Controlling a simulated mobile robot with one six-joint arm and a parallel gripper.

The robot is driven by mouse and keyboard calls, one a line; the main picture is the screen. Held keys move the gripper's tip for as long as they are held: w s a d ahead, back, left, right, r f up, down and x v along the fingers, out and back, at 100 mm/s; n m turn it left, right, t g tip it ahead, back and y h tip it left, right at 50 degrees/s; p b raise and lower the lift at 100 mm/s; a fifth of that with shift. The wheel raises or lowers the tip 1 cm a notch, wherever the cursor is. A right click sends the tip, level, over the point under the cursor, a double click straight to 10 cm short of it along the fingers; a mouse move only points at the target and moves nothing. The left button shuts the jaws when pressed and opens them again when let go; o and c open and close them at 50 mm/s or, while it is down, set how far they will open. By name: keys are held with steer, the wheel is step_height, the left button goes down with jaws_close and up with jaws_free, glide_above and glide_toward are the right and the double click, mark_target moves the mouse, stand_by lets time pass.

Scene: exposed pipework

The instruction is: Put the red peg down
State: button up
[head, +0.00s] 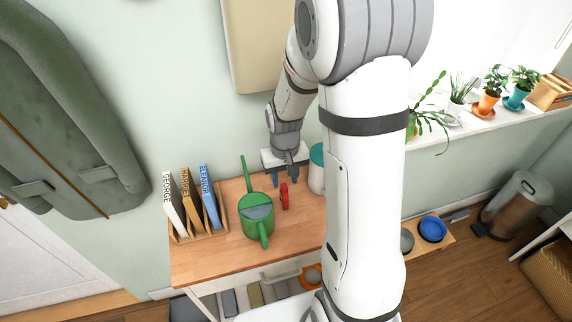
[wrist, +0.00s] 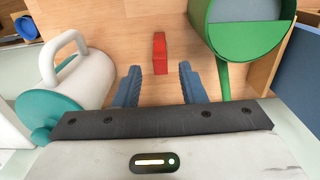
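A red peg (head: 284,196) stands on the wooden tabletop (head: 205,256), just right of the green watering can. In the wrist view the red peg (wrist: 160,53) shows ahead of the blue fingers and between their lines, with a gap on each side. My gripper (head: 284,179) is above and just behind the peg in the head view. Its two fingers (wrist: 160,68) are spread apart and hold nothing. No contact between fingers and peg shows. How far the fingertips are above the tabletop is hard to tell.
A green watering can (head: 257,217) stands close left of the peg. A white and teal jug (wrist: 82,78) stands on the other side, partly behind my arm in the head view. A wooden rack holds named books (head: 192,200) at the left. The tabletop front is clear.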

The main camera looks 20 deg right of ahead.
steer(key=s+a+r+t, duration=0.1)
steer(key=s+r+t, duration=0.2)
steer(key=s+r, duration=1.2)
step_height(320, 180, up, 3)
steer(key=shift+o, duration=0.5)
steer(key=shift+s, duration=0.2)
steer(key=g+b, duration=0.3)
steer(key=b, duration=0.3)
glide_above(284, 186)
steer(key=f, duration=1.7)
steer(key=shift+s+a+f, duration=0.1)
steer(key=shift+s+a, duration=0.05)
steer(key=shift+a, duration=0.05)
steer(key=shift+w+f, duration=0.2)
steer(key=shift+f, duration=0.45)
steer(key=shift+d+f+p, duration=0.15)
steer(key=shift+f, duration=1.65)
steer(key=shift+d+f+p, duration=0.1)
steer(key=shift+f+p, duration=0.05)
steer(key=shift+f, duration=1.6)
